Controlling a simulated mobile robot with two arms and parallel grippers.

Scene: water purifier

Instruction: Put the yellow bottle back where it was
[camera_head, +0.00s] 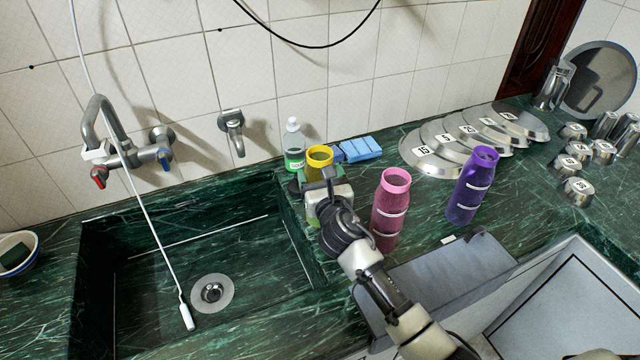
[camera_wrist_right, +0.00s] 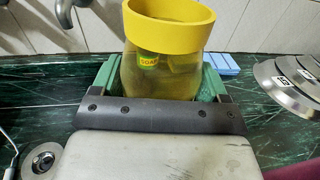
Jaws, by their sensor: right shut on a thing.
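The yellow bottle (camera_head: 319,156) has a thick yellow rim and stands upright at the right edge of the sink. My right gripper (camera_head: 322,182) is shut on its body, with the arm coming in from the lower right. In the right wrist view the yellow bottle (camera_wrist_right: 168,50) is see-through below its rim and sits between the two green fingers. Its lower part is hidden behind the gripper, so I cannot tell whether its base touches the counter. My left gripper is not in view.
A pink bottle (camera_head: 390,210) and a purple bottle (camera_head: 472,186) stand to the right. A soap bottle (camera_head: 293,146) and blue sponges (camera_head: 360,150) are behind. Steel lids (camera_head: 432,160) lie farther right. The sink (camera_head: 150,285) with a hanging white hose is left.

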